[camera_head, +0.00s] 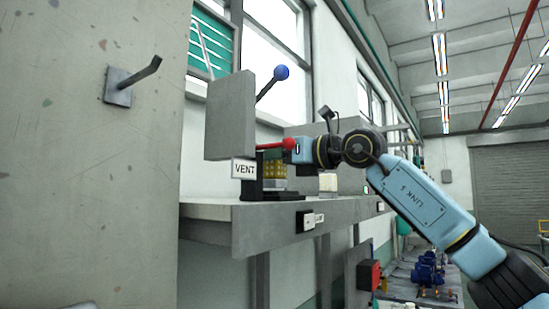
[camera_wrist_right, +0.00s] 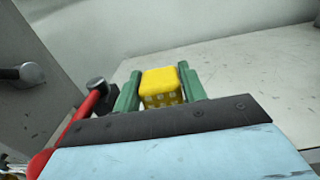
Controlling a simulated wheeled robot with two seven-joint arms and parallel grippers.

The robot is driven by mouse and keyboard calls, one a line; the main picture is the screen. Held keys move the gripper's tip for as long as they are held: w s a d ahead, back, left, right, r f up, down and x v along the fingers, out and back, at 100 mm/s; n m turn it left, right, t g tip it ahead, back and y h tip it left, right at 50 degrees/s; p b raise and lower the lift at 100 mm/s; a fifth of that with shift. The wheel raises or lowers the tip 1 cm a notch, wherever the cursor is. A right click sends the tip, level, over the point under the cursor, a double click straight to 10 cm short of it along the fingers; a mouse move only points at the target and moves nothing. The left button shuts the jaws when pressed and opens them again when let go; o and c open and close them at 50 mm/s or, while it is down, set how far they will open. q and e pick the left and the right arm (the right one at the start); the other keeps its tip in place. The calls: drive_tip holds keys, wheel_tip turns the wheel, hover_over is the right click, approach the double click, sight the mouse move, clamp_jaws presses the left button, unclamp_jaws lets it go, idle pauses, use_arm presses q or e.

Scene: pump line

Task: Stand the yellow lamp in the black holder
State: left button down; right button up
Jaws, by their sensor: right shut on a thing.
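My right gripper (camera_wrist_right: 161,92) is shut on the yellow lamp (camera_wrist_right: 161,86), a rounded yellow block with a pale dotted pattern, between its two green fingers. In the head view the right arm reaches in from the right over the grey shelf. The yellow lamp (camera_head: 275,167) shows there behind the VENT sign, partly hidden; its fingers are hard to make out. A black base with an upright post (camera_head: 258,181) stands on the shelf close by; I cannot tell whether it is the black holder. My left gripper is not in view.
A red lever with a ball end (camera_head: 289,144) lies close to the gripper, also in the wrist view (camera_wrist_right: 84,117). A grey panel (camera_head: 230,115) and a blue-ball lever (camera_head: 281,72) are above. The shelf (camera_head: 262,217) has a pale block (camera_head: 328,182) farther back.

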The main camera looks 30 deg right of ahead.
drive_tip(key=shift+f+b, duration=0.6)
drive_tip(key=shift+f, duration=0.05)
idle(0.3)
drive_tip(key=o, duration=1.1)
drive_tip(key=b+v, duration=0.3)
drive_tip(key=v, duration=1)
drive_tip(key=shift+s, duration=0.25)
drive_tip(key=shift+d, duration=0.15)
